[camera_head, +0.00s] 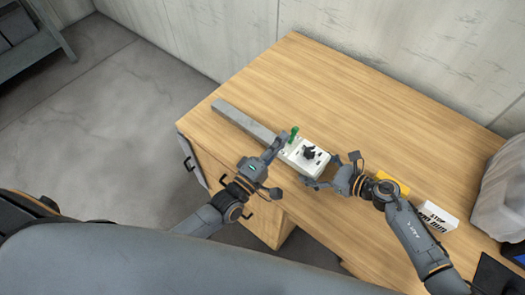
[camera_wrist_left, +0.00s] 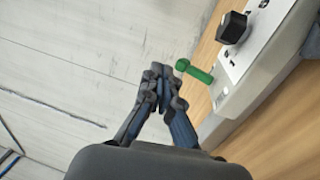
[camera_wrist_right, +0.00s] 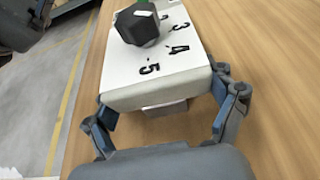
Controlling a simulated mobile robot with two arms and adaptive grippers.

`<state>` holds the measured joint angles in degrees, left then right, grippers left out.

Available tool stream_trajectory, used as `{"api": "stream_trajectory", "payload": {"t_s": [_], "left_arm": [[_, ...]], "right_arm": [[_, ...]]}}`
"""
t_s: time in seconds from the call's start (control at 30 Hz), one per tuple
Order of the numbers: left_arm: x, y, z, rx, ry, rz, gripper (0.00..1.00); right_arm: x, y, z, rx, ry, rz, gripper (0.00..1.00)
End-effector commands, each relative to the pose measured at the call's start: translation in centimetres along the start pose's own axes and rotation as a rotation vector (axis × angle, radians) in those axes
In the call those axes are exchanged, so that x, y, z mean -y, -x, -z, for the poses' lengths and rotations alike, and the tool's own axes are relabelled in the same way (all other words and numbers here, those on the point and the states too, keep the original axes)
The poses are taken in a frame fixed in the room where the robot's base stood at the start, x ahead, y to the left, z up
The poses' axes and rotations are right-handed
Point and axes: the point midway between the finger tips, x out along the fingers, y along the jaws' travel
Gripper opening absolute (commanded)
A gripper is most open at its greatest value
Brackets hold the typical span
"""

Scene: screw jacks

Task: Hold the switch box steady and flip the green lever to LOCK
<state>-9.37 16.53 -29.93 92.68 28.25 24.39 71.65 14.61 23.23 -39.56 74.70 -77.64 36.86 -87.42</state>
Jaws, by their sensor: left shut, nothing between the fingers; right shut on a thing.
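The white switch box (camera_head: 318,168) sits on the wooden table near its front edge, with a black knob (camera_head: 309,153) on top and the green lever (camera_head: 293,134) at its far-left end. In the left wrist view the lever (camera_wrist_left: 199,74) sticks out from the box side, its round tip just right of my left fingertips. My left gripper (camera_wrist_left: 165,75) is shut and empty beside the lever; I cannot tell if they touch. My right gripper (camera_wrist_right: 163,102) is shut on the box's near end (camera_wrist_right: 155,93), one finger each side. No LOCK marking is readable.
A grey bar (camera_head: 243,120) lies on the table left of the box. A yellow object (camera_head: 391,186) and a white block marked STOP (camera_head: 438,217) lie near my right arm. A pale bag-like thing (camera_head: 502,190) stands at the right edge. The table behind the box is clear.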

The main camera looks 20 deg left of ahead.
Motion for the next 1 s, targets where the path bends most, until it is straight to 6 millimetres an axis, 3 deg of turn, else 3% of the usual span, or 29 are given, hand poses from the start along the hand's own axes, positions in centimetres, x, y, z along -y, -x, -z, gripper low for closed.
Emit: {"api": "stream_trajectory", "payload": {"t_s": [0.3, 0.5, 1.0], "left_arm": [[-3.9, 6.2, 0.0, 0.001, 0.000, 0.004, 0.00], [-5.6, 8.7, 0.0, 0.000, 0.001, 0.002, 0.00], [-6.4, 9.7, 0.0, 0.000, 0.000, 0.001, 0.00]], "right_arm": [[0.0, 0.0, 0.1, -0.002, 0.000, -0.001, 0.21], [0.0, 0.0, 0.1, -0.002, 0.000, -0.001, 0.21], [0.0, 0.0, 0.1, -0.002, 0.000, -0.001, 0.21]]}}
